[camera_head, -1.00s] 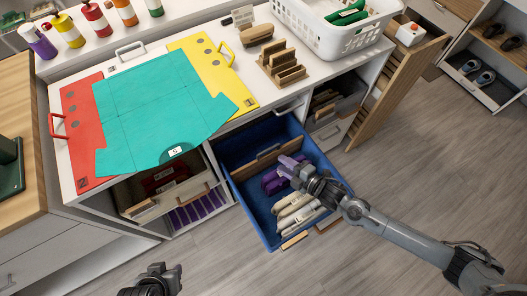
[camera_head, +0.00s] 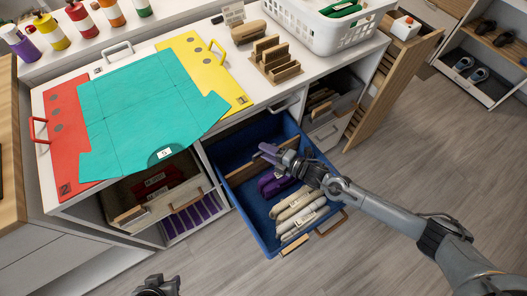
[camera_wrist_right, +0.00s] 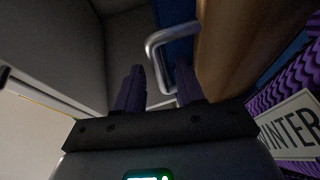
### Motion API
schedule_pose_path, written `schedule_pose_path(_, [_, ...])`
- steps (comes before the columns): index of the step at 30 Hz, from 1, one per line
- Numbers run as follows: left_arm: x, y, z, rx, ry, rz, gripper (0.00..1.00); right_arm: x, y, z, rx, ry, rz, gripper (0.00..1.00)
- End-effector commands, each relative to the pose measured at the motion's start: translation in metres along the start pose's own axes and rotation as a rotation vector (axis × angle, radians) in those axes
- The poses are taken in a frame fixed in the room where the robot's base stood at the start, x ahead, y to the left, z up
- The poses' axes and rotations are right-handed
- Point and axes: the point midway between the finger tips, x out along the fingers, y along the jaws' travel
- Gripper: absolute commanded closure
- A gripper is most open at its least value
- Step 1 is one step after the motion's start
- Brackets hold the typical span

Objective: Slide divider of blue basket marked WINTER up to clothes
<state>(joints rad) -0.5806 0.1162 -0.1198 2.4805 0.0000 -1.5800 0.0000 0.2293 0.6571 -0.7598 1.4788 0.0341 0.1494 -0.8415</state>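The blue basket (camera_head: 222,150) is pulled out like a drawer below the counter. A wooden divider (camera_head: 241,174) stands across its back part, with empty space behind it. A folded purple garment (camera_head: 272,187) lies in front of the divider, and cream folded clothes (camera_head: 300,205) lie nearer the basket's front. My right gripper (camera_head: 268,152) is at the divider. In the right wrist view its fingers (camera_wrist_right: 158,90) are apart near a metal handle (camera_wrist_right: 160,45), beside the wooden divider (camera_wrist_right: 225,45). A WINTER label (camera_wrist_right: 292,125) shows there on purple knit. My left gripper (camera_head: 157,285) is partly cut off.
The counter holds a teal folding board (camera_head: 150,110), red and yellow boards, a wooden rack (camera_head: 277,60) and a white laundry basket (camera_head: 340,35). Another drawer (camera_head: 160,190) stands left of the blue basket. A slatted wooden door (camera_head: 365,105) stands open at right. Floor to the right is clear.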

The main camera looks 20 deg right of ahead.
Motion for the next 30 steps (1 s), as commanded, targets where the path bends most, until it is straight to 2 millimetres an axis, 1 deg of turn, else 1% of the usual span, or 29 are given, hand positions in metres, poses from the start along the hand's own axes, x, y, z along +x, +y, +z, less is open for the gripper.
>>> schedule_pose_path(1, [0.004, 0.0, 0.001, 0.0, 0.0, 0.0, 0.66, 0.006, -0.001, 0.0, 0.0, 0.0, 0.001, 0.62])
schedule_pose_path(3, [0.005, 0.0, 0.002, 0.001, 0.0, -0.001, 0.66, 0.011, -0.001, 0.0, 0.0, 0.001, 0.002, 0.62])
schedule_pose_path(6, [0.006, 0.0, 0.002, 0.002, 0.0, -0.002, 0.66, 0.015, 0.0, 0.0, 0.0, 0.0, 0.0, 0.62])
schedule_pose_path(16, [0.006, -0.002, 0.002, 0.008, -0.001, -0.006, 0.66, 0.017, 0.0, 0.0, 0.0, 0.0, 0.0, 0.62])
schedule_pose_path(21, [0.006, -0.002, 0.002, 0.008, -0.001, -0.006, 0.66, 0.017, 0.0, 0.0, 0.0, 0.0, 0.0, 0.88])
schedule_pose_path(23, [0.006, -0.002, 0.002, 0.008, -0.001, -0.006, 0.66, 0.017, 0.0, 0.0, 0.0, 0.0, 0.0, 0.97])
schedule_pose_path(24, [0.006, -0.002, 0.002, 0.008, -0.001, -0.006, 0.66, 0.017, 0.0, 0.0, 0.0, 0.0, 0.0, 1.0])
schedule_pose_path(30, [0.006, -0.001, 0.002, 0.004, 0.0, -0.003, 0.66, 0.017, 0.0, 0.0, 0.0, 0.0, 0.0, 1.0])
